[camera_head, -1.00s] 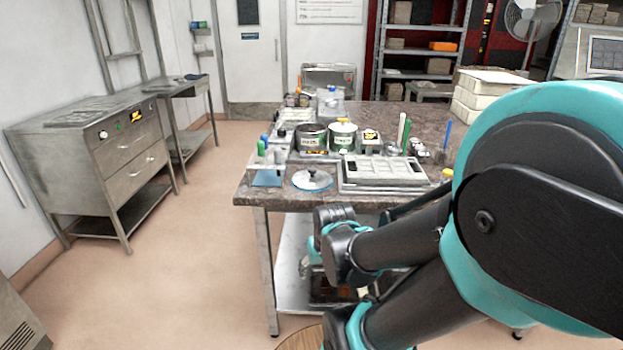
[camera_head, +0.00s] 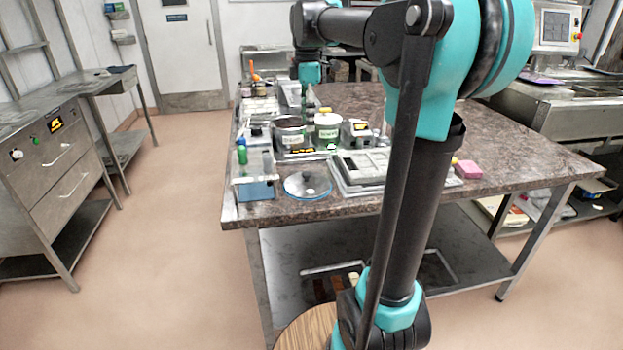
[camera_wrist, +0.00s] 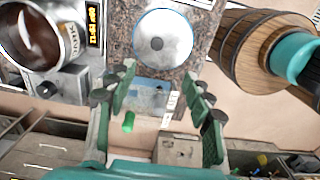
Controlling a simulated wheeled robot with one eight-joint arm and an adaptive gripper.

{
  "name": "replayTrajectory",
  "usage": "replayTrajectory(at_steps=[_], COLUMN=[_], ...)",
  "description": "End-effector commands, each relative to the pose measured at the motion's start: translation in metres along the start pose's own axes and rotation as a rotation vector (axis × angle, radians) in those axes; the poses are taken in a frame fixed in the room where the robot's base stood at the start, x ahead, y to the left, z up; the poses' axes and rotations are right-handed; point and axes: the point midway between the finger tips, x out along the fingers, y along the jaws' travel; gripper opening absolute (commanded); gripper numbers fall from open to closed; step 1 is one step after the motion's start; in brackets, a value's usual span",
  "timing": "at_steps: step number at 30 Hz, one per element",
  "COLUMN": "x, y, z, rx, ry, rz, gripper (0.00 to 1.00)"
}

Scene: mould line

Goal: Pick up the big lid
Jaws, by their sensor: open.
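The big lid (camera_head: 308,186) is a round, pale disc with a bluish rim and a knob on top. It lies flat near the front left edge of the stone-topped table (camera_head: 490,150). The wrist view shows the lid (camera_wrist: 162,36) from above, its dark knob (camera_wrist: 157,44) near the middle. My gripper (camera_wrist: 160,90) is open and empty, with its green-padded fingers spread below the lid in that picture. In the head view my gripper (camera_head: 308,92) hangs above the far part of the table, beyond the lid and apart from it.
A blue-fronted box (camera_head: 256,190) stands left of the lid, with a green-capped bottle (camera_head: 242,153) by it. A grey tray (camera_head: 358,170) lies close on the right. A dark pot (camera_head: 290,131) and a white-topped pot (camera_head: 328,124) stand behind. A pink block (camera_head: 467,169) lies farther right.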

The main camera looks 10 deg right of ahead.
Motion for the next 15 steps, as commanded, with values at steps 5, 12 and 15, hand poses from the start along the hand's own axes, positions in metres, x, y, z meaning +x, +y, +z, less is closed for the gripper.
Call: replayTrajectory(at_steps=[5,12,15], x=[0.015,0.064,0.083], y=[0.001,0.001,0.001], z=[-0.001,-0.001,-0.001], rx=[-0.021,-0.018,-0.018], ry=[0.0,0.0,0.0], rz=[-0.005,-0.004,-0.004], gripper=[0.52,0.52,0.52])
